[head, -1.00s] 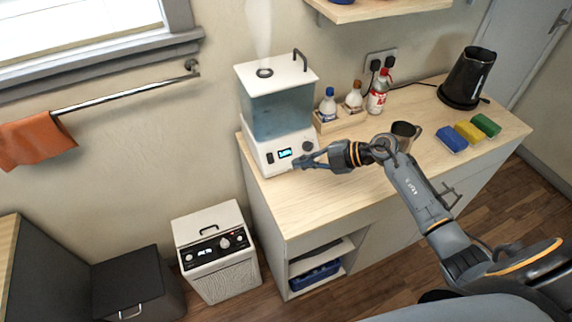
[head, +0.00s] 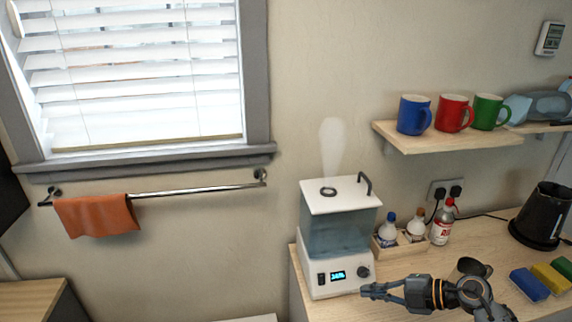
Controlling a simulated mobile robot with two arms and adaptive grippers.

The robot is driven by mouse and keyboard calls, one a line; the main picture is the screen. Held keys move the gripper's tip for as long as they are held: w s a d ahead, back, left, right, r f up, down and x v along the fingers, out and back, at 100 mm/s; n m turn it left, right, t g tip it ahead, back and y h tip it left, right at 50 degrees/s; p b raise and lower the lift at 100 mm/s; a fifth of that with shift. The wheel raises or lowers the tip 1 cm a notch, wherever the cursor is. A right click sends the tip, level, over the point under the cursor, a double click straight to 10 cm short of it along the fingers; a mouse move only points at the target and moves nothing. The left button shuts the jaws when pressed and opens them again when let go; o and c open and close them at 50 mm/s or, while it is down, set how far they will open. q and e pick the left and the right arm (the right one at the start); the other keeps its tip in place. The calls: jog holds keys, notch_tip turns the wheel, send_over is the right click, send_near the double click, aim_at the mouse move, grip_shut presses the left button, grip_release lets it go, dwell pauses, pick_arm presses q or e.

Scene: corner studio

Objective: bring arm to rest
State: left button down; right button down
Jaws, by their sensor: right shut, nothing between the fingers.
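My right gripper (head: 380,291) is shut and empty. It points left, in front of the lower right part of the white humidifier (head: 341,231); I cannot tell whether it touches it. The humidifier stands on the wooden counter, with a lit display and vapour rising from its top. My right arm comes in from the bottom edge, and most of it is cut off. My left gripper is not in view.
A shelf (head: 420,142) with blue, red and green mugs hangs above. An orange towel (head: 97,215) hangs on the rail at left.

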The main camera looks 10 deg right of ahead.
jog(key=w+a+r+m+t+h, duration=0.2)
jog(key=a+r+m+t+h, duration=0.1)
jog(key=r+m+t, duration=0.6)
jog(key=s+d+f+m+g+h, duration=0.5)
jog(key=s+f+m+h, duration=0.5)
jog(key=s+m+h, duration=0.15)
jog(key=s+a+f+g+y, duration=0.2)
jog(key=s+a+f+g, duration=0.25)
jog(key=s, duration=0.45)
jog(key=s+a+f+g+y, duration=0.25)
jog(key=s+a+g, duration=0.2)
jog(key=s, duration=0.35)
notch_tip(320, 180, down, 30)
jog(key=s+f+b, duration=0.1)
jog(key=s+b, duration=0.1)
jog(key=s, duration=0.1)
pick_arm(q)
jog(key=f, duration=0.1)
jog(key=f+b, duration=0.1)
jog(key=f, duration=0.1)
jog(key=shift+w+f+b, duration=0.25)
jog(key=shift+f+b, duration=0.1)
pick_arm(e)
jog(key=s+d+f+g, duration=0.1)
jog(key=s+d+f, duration=0.1)
jog(key=s+f, duration=1.3)
jog(key=shift+d+g+h, duration=0.3)
